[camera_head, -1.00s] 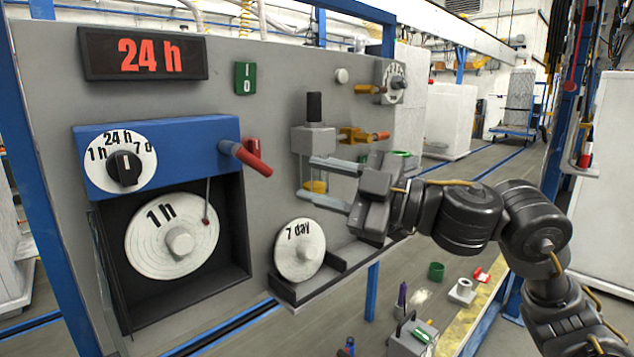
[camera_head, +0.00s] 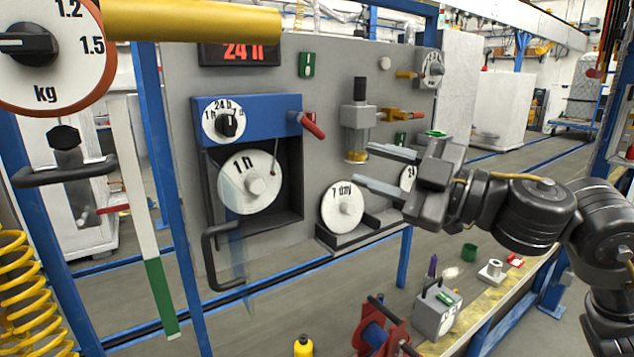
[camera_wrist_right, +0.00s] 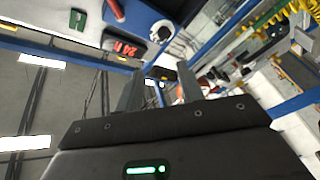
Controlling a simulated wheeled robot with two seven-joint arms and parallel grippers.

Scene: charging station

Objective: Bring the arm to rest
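My right gripper (camera_head: 362,165) is open and empty, its two fingers pointing left towards the grey panel (camera_head: 310,70). Its fingers also show apart in the right wrist view (camera_wrist_right: 158,88), with nothing between them. In the head view the fingers overlap the area just below and right of a glass cylinder (camera_head: 357,140) on the panel; I cannot tell the gap in depth. My right arm (camera_head: 535,208) reaches in from the right. My left gripper is not in view.
The panel carries a blue timer box (camera_head: 265,110) with a red handle (camera_head: 313,126), a "1 h" disc (camera_head: 235,185) and a "7 day" disc (camera_head: 343,208). A yellow bar and dial (camera_head: 40,45) stand close at left. A grey box (camera_head: 437,312) and red reel (camera_head: 372,335) are below.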

